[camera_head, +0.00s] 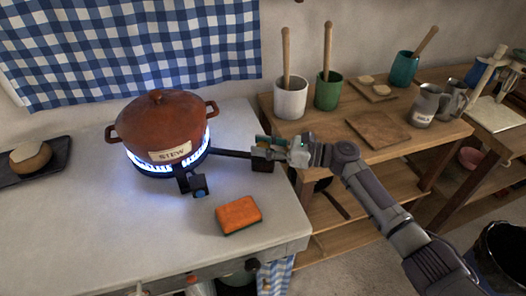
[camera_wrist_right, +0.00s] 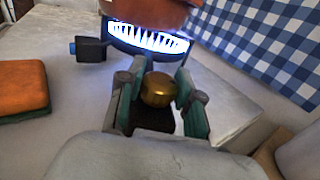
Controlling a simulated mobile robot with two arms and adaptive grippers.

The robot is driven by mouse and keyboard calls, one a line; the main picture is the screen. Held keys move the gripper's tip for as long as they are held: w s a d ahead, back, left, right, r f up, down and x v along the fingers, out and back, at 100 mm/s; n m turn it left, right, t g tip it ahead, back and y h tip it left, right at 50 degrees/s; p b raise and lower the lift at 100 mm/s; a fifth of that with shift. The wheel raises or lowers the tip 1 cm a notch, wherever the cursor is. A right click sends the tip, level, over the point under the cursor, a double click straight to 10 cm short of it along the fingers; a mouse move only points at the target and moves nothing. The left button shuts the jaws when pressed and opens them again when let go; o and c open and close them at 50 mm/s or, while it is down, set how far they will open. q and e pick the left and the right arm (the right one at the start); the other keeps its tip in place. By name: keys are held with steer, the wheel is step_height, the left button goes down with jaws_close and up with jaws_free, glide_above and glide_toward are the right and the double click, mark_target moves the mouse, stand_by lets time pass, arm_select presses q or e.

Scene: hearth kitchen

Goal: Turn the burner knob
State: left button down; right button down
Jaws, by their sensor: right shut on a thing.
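A brown pot (camera_head: 155,125) labelled STEW sits on a black gas burner (camera_head: 182,168) on the pale counter. Blue flames are lit under the pot; they also show in the wrist view (camera_wrist_right: 148,40). A dark bar runs right from the burner to a black block (camera_head: 263,164). A brass knob (camera_wrist_right: 158,90) stands on this block. My right gripper (camera_head: 266,148) is at the block, its two fingers on either side of the knob and shut on it. In the head view the gripper hides the knob. My left gripper is not in view.
An orange sponge (camera_head: 239,213) lies on the counter in front. A black box with a blue face (camera_head: 198,188) sits at the burner's front. A dark tray (camera_head: 55,160) with a round item is at left. A wooden table (camera_head: 340,140) with crocks and mugs stands right.

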stand_by(0.5)
steer(key=c, duration=0.7)
jaws_free()
steer(key=shift+c, duration=0.2)
steer(key=v, duration=1.2)
steer(key=shift+w, duration=0.15)
